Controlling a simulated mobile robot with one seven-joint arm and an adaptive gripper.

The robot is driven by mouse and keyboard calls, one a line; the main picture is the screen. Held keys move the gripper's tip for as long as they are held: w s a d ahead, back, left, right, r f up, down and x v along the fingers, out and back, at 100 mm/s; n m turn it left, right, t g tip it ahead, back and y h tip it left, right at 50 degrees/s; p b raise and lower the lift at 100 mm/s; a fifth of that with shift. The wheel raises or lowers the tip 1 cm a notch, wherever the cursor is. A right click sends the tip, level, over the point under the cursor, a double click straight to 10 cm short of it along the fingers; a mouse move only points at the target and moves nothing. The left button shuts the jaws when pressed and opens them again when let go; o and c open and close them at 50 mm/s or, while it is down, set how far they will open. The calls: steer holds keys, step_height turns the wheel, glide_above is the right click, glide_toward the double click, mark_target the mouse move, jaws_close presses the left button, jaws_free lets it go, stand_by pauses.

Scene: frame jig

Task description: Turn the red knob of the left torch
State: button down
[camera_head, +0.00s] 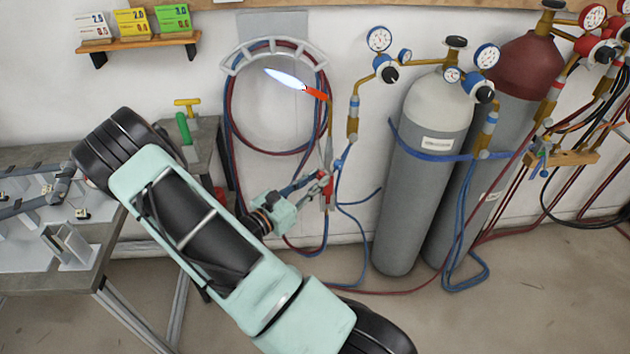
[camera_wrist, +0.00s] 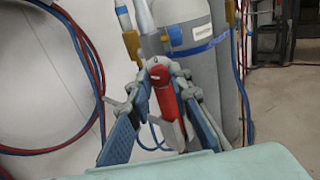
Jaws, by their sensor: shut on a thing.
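The left torch hangs by the wall, with a lit blue-white flame (camera_head: 287,79), an orange-red tip (camera_head: 316,93) and a thin brass tube (camera_head: 330,125) running down to its valve end. My gripper (camera_head: 324,184) is at that lower end, reaching in from the left. In the wrist view my gripper (camera_wrist: 166,78) has its two blue-padded fingers on either side of the red knob (camera_wrist: 163,92), closed on it near the tips. In the head view the fingers partly cover the knob, and its turned angle cannot be told.
Red and blue hoses hang coiled on a wall bracket (camera_head: 275,50) behind the torch. Grey gas cylinders (camera_head: 425,180) with gauges stand to the right. A metal workbench (camera_head: 75,262) is at the left. Loose hoses run down to the floor.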

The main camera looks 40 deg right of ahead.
steer(key=shift+f+m+b, duration=0.1)
steer(key=shift+m+b, duration=0.2)
steer(key=shift+m, duration=0.1)
steer(key=shift+m+b, duration=0.7)
steer(key=shift+m, duration=0.3)
steer(key=m+b, duration=0.2)
steer(key=m, duration=0.1)
steer(key=shift+m+b, duration=0.3)
steer(key=shift+m, duration=0.1)
steer(key=m+b, duration=0.3)
steer(key=shift+m, duration=0.3)
steer(key=shift+m+t+y+b, duration=0.3)
steer(key=shift+m+b, duration=0.6)
steer(key=c, duration=1.8)
jaws_free()
steer(key=shift+o, duration=0.2)
